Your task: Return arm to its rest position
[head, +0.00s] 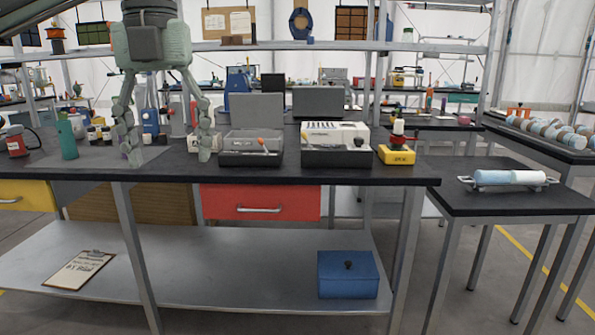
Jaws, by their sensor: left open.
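My left gripper (169,156) hangs fingers-down in the left part of the head view. Its two greenish-grey fingers are spread wide apart, and nothing is held between them. The fingertips are over the black workbench (378,172), near its front edge. I cannot tell whether they touch the bench top. The gripper's dark body is at the top, and part of my arm shows in the top left corner. My right gripper does not show.
A green cylinder (67,140) stands left of the gripper. Right of it are two open-lidded cases (250,158) (336,158) and a yellow-based device (396,155). A red drawer (260,203) sits under the bench. A blue box (348,275) and clipboard (80,270) lie on the lower shelf.

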